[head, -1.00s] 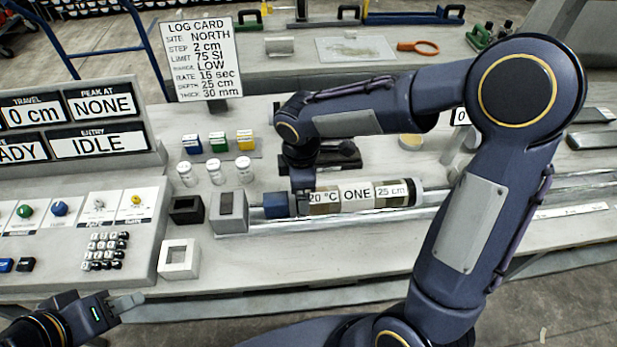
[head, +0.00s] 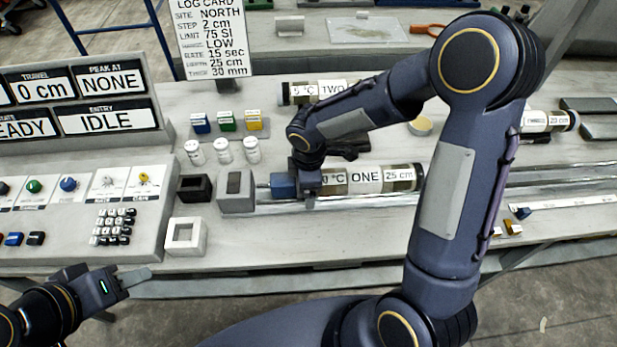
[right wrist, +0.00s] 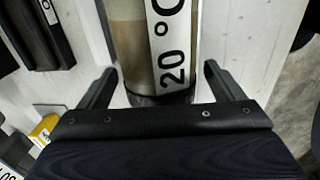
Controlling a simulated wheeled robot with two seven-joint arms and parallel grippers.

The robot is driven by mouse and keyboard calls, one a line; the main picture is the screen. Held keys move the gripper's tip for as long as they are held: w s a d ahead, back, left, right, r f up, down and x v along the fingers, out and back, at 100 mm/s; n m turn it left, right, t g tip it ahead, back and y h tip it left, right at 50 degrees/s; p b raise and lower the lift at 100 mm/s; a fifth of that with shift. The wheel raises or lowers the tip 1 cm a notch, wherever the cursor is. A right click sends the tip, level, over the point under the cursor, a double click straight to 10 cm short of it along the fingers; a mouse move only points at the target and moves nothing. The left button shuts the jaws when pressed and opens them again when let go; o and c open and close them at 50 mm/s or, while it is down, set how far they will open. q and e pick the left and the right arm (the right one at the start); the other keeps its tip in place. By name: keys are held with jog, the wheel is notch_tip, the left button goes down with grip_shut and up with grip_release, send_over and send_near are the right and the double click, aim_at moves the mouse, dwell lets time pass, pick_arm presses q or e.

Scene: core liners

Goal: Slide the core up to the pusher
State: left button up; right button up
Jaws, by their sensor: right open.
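The core (head: 398,175), a clear tube labelled "20 °C ONE 25 cm", lies in the metal channel in the head view. The blue pusher (head: 284,185) is just left of it. My right gripper (head: 309,186) is down at the core's left end, beside the pusher, and hides part of the label and any gap between them. In the right wrist view the core (right wrist: 125,40) runs between the open fingers of my right gripper (right wrist: 158,82), its dark end near the palm. My left gripper (head: 137,277) is off the bench's front left; its finger opening is unclear.
A grey block (head: 236,192) stands left of the pusher. White vials (head: 222,150) and coloured boxes (head: 227,121) stand behind. Another core (head: 300,92), labelled TWO, lies farther back, partly behind my arm. The control panel (head: 95,200) fills the left.

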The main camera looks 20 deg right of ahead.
jog(key=shift+c, duration=0.5)
grip_shut()
jog(key=shift+a, duration=0.1)
